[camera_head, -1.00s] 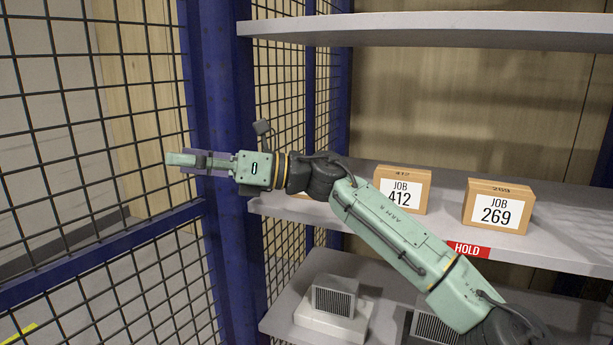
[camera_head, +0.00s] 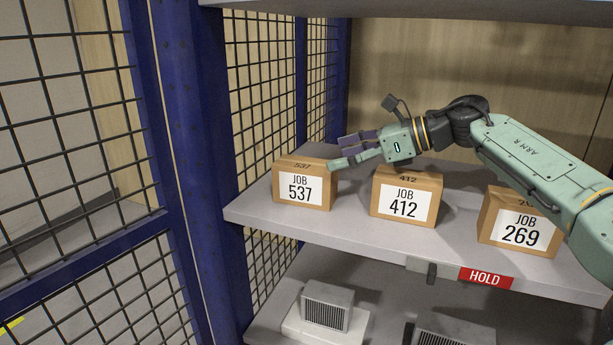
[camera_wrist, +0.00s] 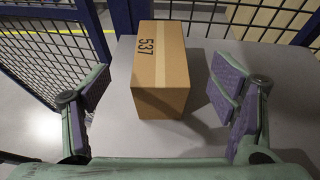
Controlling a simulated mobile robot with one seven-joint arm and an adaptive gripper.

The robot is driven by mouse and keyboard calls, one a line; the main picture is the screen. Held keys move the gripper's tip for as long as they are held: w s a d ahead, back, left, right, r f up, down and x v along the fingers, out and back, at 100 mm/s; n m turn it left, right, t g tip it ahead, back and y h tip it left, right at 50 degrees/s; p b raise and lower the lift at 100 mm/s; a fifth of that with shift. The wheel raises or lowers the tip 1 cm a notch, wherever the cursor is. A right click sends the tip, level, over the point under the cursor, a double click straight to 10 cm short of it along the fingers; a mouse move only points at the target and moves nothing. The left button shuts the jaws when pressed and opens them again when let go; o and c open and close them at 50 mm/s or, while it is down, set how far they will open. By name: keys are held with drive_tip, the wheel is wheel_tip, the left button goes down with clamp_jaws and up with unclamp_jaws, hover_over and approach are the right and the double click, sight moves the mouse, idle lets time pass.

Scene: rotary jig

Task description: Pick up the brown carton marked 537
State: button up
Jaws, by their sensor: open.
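The brown carton marked 537 (camera_head: 305,186) stands upright at the left end of the middle shelf (camera_head: 340,232), its white JOB 537 label facing front. My gripper (camera_head: 340,152) is open and empty, just right of and above this carton in the head view. In the wrist view the carton (camera_wrist: 160,75) lies ahead between the two spread fingers, with 537 printed on its top. The purple finger pads (camera_wrist: 228,85) are apart from it, with a clear gap on both sides.
The cartons marked 412 (camera_head: 405,196) and 269 (camera_head: 518,222) stand to the right on the same shelf. Blue posts (camera_head: 205,170) and wire mesh close the left side. An upper shelf (camera_head: 400,10) hangs above. A red HOLD sign (camera_head: 485,278) is on the shelf's front edge.

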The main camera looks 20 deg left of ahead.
sight(311, 163)
drive_tip(key=shift+x, duration=0.9)
drive_tip(key=p+x, duration=0.1)
drive_tip(key=x, duration=0.3)
drive_tip(key=shift+a+p, duration=0.25)
drive_tip(key=shift+p, duration=0.15)
drive_tip(key=shift+a+f, duration=0.3)
drive_tip(key=shift+a, duration=0.2)
drive_tip(key=shift+c, duration=0.3)
drive_tip(key=c, duration=1.6)
